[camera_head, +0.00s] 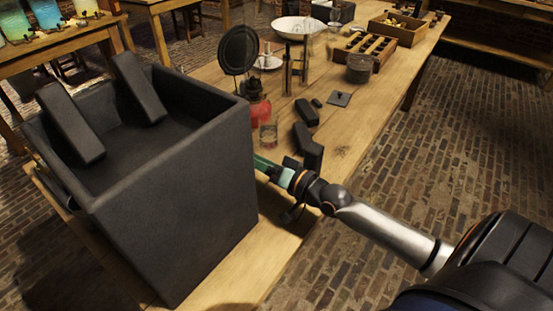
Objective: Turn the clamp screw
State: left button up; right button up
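A large dark open box (175,205) stands on the near end of the wooden table, with two dark bars (138,86) leaning inside it. I cannot make out a clamp screw in this view. My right arm comes in from the right, and its gripper (268,167) is low beside the box's right side, just above the table. A green part shows at the gripper's end next to the box edge. The fingertips are partly hidden, so I cannot tell whether they are open or hold anything. My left gripper is not in view.
Dark blocks (307,112), a small glass (268,136), a red-based lamp (257,107) and a round dark disc on a stand (238,50) are beyond the gripper. A slotted wooden tray (364,50) and a white bowl (298,27) sit farther back. The table's right edge is close.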

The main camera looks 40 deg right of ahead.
jog(key=v, duration=1.1)
jog(key=shift+p, duration=0.3)
jog(key=shift+w, duration=0.1)
